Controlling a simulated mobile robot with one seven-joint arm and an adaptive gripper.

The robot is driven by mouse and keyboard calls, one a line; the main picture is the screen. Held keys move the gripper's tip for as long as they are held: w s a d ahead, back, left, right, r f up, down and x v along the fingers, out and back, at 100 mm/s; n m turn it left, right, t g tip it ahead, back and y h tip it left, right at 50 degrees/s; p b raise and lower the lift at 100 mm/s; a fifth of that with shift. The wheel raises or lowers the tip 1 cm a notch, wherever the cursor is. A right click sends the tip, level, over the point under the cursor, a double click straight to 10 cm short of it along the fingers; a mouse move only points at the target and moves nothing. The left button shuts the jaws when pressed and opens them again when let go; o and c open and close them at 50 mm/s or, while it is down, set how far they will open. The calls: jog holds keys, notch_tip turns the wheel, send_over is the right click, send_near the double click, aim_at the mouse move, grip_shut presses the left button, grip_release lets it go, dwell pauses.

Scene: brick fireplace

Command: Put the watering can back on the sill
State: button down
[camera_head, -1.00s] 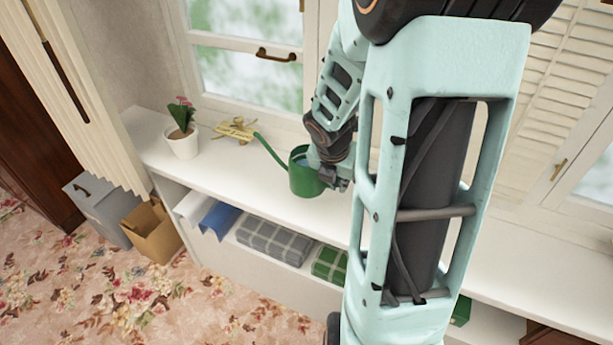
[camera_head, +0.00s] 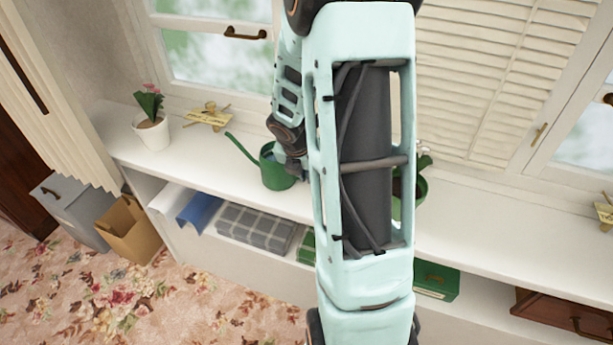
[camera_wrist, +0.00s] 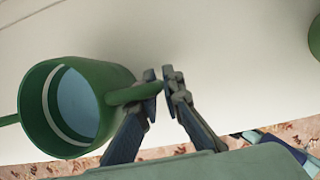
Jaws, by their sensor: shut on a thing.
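The green watering can (camera_head: 274,172) is over the white sill (camera_head: 470,225), upright or nearly so, with its long spout pointing left. I cannot tell whether its base touches the sill. My gripper (camera_head: 296,165) is at its right side, partly hidden by my arm. In the wrist view the can (camera_wrist: 112,78) shows its open top and blue inside. My gripper's two fingers (camera_wrist: 160,78) are shut on its green handle, with the pale sill surface (camera_wrist: 230,60) behind.
A white pot (camera_head: 152,133) with a pink-flowered plant and a yellow star-shaped thing (camera_head: 209,116) stand left of the can. A green pot (camera_head: 421,188) is partly hidden behind my arm. Folded cloths (camera_head: 255,230) lie on the shelf below.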

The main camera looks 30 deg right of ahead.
jog(key=c, duration=2.5)
grip_release()
jog(key=shift+f, duration=0.15)
jog(key=o, duration=0.4)
jog(key=shift+r, duration=0.35)
jog(key=p+v, duration=0.4)
jog(key=v, duration=0.7)
jog(key=shift+s+a+r+p, duration=0.15)
jog(key=shift+a+r+p, duration=0.1)
jog(key=shift+p, duration=0.15)
